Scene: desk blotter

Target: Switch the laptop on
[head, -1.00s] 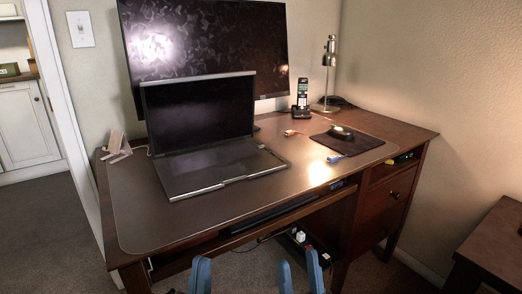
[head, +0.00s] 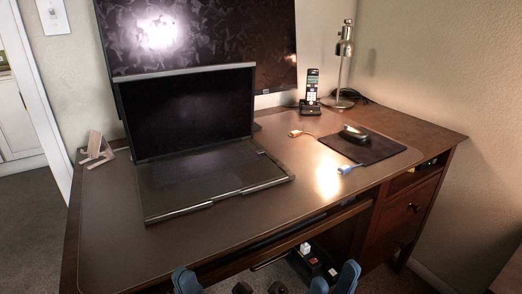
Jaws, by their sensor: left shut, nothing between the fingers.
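The laptop (head: 190,115) stands open on the desk blotter, left of the middle. Its screen is black and its keyboard deck (head: 205,176) faces up. A small light mark shows near the deck's back right corner; I cannot tell what it is. My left gripper (head: 186,280) shows as a blue tip at the bottom edge, in front of the desk, shut and empty. My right gripper (head: 334,281) is at the bottom, further right, with two blue fingers apart and nothing seen between them. Both are clear of the laptop, and their lower parts are cut off.
A large dark monitor (head: 275,45) stands behind the laptop. A phone (head: 311,88), a lamp (head: 345,47) and a mouse (head: 354,133) on a dark pad (head: 380,149) are to the right. A small stand (head: 96,150) is at the left. The blotter (head: 270,215) is bare in front.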

